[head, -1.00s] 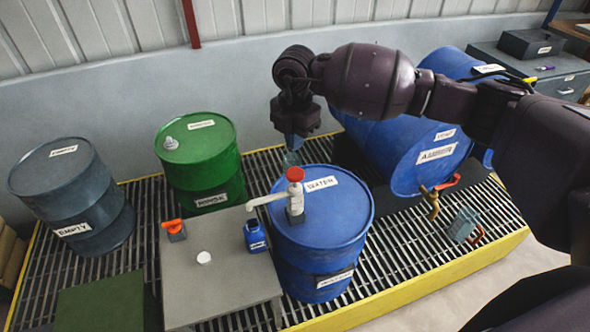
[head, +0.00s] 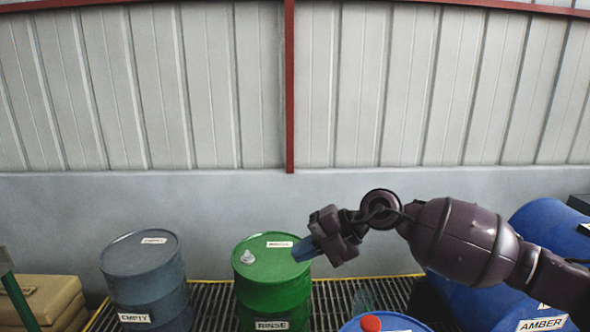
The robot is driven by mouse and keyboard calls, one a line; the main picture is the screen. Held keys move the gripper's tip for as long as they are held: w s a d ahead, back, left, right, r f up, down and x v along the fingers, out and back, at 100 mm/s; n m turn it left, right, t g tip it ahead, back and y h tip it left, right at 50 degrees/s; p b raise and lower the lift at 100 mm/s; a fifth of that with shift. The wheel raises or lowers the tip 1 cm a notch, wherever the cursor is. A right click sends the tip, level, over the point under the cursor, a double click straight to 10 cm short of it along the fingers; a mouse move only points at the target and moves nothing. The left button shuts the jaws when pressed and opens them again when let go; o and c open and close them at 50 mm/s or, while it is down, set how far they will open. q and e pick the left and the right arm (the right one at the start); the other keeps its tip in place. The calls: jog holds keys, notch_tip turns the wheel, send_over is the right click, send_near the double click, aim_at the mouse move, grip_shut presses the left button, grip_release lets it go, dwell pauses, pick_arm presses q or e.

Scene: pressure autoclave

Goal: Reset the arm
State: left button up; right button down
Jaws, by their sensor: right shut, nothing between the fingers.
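My right arm reaches in from the right in the head view. Its gripper (head: 305,249) is shut and empty, pointing left and slightly down, with its fingertips in front of the green drum's upper right rim. I cannot tell how far apart they are. The green drum (head: 270,292) is labelled RINSE and stands upright with a small cap on its lid. My left gripper is not in view.
A grey-blue drum (head: 150,280) labelled EMPTY stands at left. A blue drum with a red knob (head: 371,323) shows at the bottom edge. A blue AMBER drum (head: 500,306) lies behind my arm. Grating (head: 212,300) runs beneath. The wall (head: 100,200) rises behind.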

notch_tip(320, 180, up, 5)
jog(key=m+t+y, duration=0.6)
jog(key=t+y, duration=0.2)
jog(key=d+f+m+t+h+b, duration=0.1)
jog(key=d+f+m+t+h, duration=0.8)
jog(key=d+f+m+h, duration=0.55)
jog(key=s+d+f+m+g+h, duration=0.2)
jog(key=s+d+f+m, duration=0.3)
jog(key=s+f, duration=0.8)
jog(key=s+d+f+m+g+h+b, duration=0.1)
jog(key=s+d+f+m+g+h, duration=0.2)
jog(key=s+f, duration=1)
jog(key=d+f+m+g, duration=0.1)
jog(key=d+m, duration=0.2)
jog(key=m, duration=0.1)
jog(key=shift+d, duration=0.3)
